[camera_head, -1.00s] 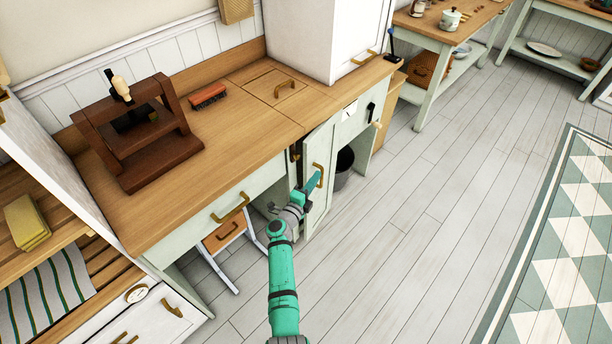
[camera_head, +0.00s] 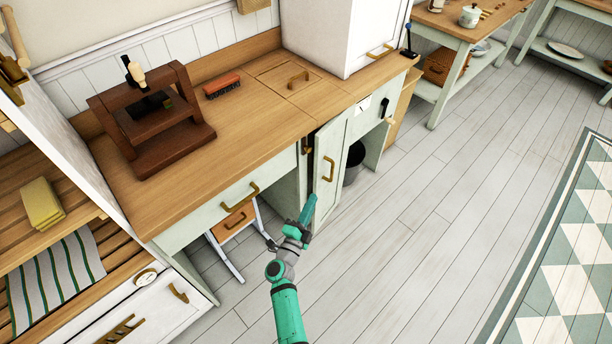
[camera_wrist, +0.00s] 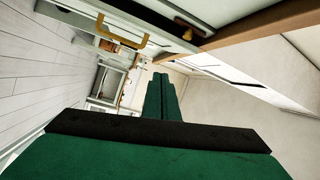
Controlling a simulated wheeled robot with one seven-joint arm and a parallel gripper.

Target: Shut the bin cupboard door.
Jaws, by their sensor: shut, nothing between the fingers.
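The bin cupboard door (camera_head: 338,150) is a pale green panel with a brass handle (camera_head: 328,168). It stands ajar, out from the counter front. A dark grey bin (camera_head: 355,155) shows in the opening to its right. My gripper (camera_head: 313,198) has green fingers, shut and empty. It is low by the door's left edge, below the handle; I cannot tell whether it touches the door. In the wrist view, the shut fingers (camera_wrist: 160,95) point away from the camera. A pale panel with a brass handle shows at upper left there.
The wooden counter (camera_head: 265,125) carries a dark wooden press (camera_head: 150,120) and a red brush (camera_head: 222,87). Grey floor (camera_head: 420,220) is clear at right.

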